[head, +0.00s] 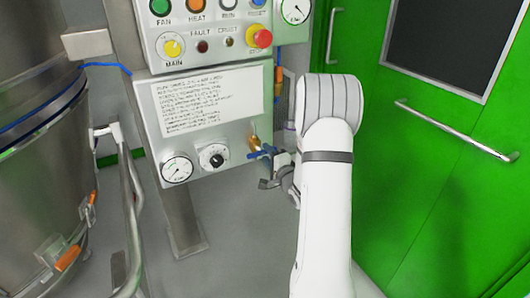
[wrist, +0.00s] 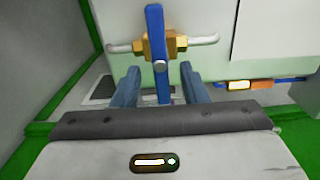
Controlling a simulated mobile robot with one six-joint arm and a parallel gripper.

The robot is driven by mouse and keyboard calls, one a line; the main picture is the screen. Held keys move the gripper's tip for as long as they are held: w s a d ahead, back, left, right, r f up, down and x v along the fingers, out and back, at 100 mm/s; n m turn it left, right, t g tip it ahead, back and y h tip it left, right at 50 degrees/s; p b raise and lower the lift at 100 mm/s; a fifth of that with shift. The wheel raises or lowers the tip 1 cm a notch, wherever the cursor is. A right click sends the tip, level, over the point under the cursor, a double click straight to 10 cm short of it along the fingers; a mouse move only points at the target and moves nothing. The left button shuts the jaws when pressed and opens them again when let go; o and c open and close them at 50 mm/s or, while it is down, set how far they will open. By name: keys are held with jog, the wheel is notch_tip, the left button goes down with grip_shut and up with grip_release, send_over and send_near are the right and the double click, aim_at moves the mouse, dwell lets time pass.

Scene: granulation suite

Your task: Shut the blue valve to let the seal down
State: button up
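The blue valve handle (wrist: 155,22) is a flat lever on a brass valve body (wrist: 174,43), set in a pale horizontal pipe (wrist: 205,40). In the wrist view the lever stands upright in the picture, crossing the pipe. My gripper (wrist: 160,70) is open, with one finger on each side of the lever's lower part and a visible gap on both sides. In the head view the blue handle (head: 262,153) and brass body (head: 253,142) show at the panel's right edge, next to my gripper (head: 268,178). My arm partly hides that area.
The control panel (head: 214,78) carries buttons, a notice and a round gauge (head: 177,169) with a black knob (head: 213,157) beside it. A steel vessel (head: 40,180) and rail (head: 131,205) stand at left. A green door (head: 440,120) with a bar handle (head: 455,130) is at right.

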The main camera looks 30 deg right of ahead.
jog(key=s, duration=0.5)
jog(key=shift+s+d, duration=0.1)
jog(key=shift+s, duration=0.2)
jog(key=s+a+r+n+g+h+p, duration=0.1)
jog(key=s+a+r+n+g+p, duration=0.1)
jog(key=a+r+n+g+p, duration=0.5)
jog(key=s+a+r+n+g+h+p, duration=0.15)
jog(key=r+p, duration=0.35)
jog(key=r, duration=0.5)
jog(key=s+a+r+n+g+y+p, duration=0.1)
jog(key=s+a+r+n+g+p, duration=0.2)
jog(key=s, duration=0.8)
jog(key=s+a+r+n+g+y+p, duration=0.1)
jog(key=s+a+r+n+g+p, duration=0.3)
jog(key=s+a+r, duration=0.5)
jog(key=s+r+n+p, duration=0.1)
jog(key=s+n+p, duration=0.1)
jog(key=s, duration=0.1)
jog(key=shift+p, duration=0.4)
